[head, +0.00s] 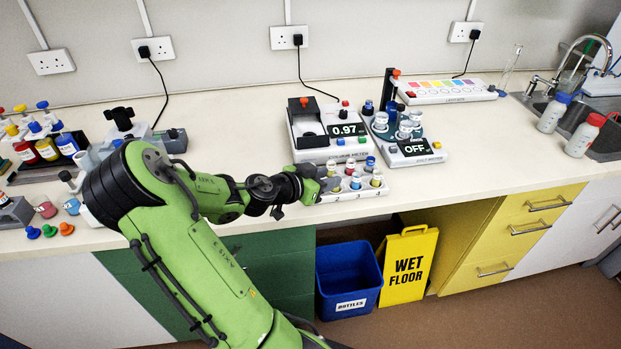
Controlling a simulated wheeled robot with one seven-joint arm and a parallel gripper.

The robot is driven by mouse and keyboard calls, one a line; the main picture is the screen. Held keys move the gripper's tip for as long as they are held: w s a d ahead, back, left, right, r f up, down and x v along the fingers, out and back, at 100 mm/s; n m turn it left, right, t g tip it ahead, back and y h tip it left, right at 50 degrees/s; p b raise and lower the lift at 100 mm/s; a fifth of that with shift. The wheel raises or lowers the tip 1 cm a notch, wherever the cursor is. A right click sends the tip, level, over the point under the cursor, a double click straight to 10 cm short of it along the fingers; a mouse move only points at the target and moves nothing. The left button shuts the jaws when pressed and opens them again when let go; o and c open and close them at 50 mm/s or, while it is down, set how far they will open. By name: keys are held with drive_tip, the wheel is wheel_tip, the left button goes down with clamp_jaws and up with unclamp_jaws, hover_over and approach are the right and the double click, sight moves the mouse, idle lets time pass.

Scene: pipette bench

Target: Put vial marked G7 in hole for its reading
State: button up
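Marks on the vials are too small to read, so I cannot tell which is G7. A meter (305,150) behind the rack has a display (346,130) reading 0.97. My gripper (328,184) is at the left end of the rack, close to the vials. Its fingers are mostly hidden, and I cannot tell whether they hold anything.
A second device (436,159) reading OFF holds several white-topped vessels. Capped bottles (48,149) stand at left, two wash bottles (552,113) by the sink. Free counter (490,150) lies right of the devices.

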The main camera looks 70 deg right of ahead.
drive_tip(key=w+a+n+t+y, duration=0.3)
drive_tip(key=w+a+n+y, duration=0.15)
drive_tip(key=a, duration=0.65)
drive_tip(key=w+a+n+t+y, duration=0.35)
drive_tip(key=w+a, duration=0.25)
drive_tip(key=a, duration=0.5)
drive_tip(key=s+a+r+n+t+y, duration=0.2)
drive_tip(key=a+r+n, duration=0.3)
drive_tip(key=a, duration=0.5)
drive_tip(key=s+a+r+n+t+y, duration=0.2)
drive_tip(key=a+r+n, duration=0.3)
drive_tip(key=a+n, duration=0.5)
drive_tip(key=shift+s+r+t+p, duration=0.15)
drive_tip(key=shift+r+t+p, duration=0.2)
drive_tip(key=shift+t, duration=0.2)
